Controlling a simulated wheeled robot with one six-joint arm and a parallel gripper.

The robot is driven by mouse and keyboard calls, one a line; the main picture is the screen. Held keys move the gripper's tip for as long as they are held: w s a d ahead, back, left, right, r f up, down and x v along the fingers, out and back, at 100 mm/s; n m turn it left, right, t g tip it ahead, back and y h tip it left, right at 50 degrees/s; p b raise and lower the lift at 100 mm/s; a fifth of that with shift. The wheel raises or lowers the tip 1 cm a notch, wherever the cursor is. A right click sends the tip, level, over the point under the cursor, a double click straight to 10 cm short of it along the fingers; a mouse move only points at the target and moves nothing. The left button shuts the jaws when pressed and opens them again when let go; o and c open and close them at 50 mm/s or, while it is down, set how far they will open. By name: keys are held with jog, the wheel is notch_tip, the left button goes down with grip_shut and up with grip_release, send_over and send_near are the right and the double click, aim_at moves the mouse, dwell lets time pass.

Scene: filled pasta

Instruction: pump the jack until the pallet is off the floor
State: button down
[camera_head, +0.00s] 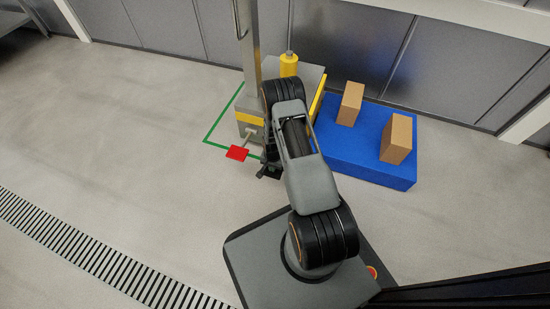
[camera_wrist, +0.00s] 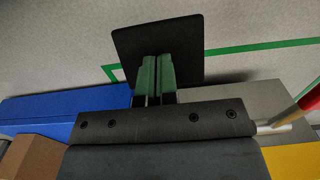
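The jack (camera_head: 252,118) is a grey unit with a yellow band and a tall mast, at the back centre of the head view. Its red pedal (camera_head: 237,153) sticks out in front on a short rod. The pedal also shows at the right edge of the wrist view (camera_wrist: 309,99). The blue pallet (camera_head: 365,165) stands right of the jack, low to the floor; I cannot see any gap beneath it. My gripper (camera_head: 268,171) is low, just right of the pedal and apart from it. In the wrist view its green-padded fingers (camera_wrist: 156,77) are together, with nothing visible between them.
Two cardboard boxes (camera_head: 350,104) (camera_head: 396,139) stand on the pallet. A yellow cylinder (camera_head: 289,64) stands behind my arm. A green line (camera_head: 217,125) marks the floor around the jack. A floor grate (camera_head: 100,260) runs at left; the left floor is clear.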

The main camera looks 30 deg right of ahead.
notch_tip(320, 180, up, 7)
jog(key=p, duration=0.5)
dwell(0.3)
dwell(1.0)
jog(key=shift+r, duration=0.2)
jog(key=shift+r+p, duration=1.6)
jog(key=shift+r, duration=0.75)
jog(key=shift+r, duration=0.1)
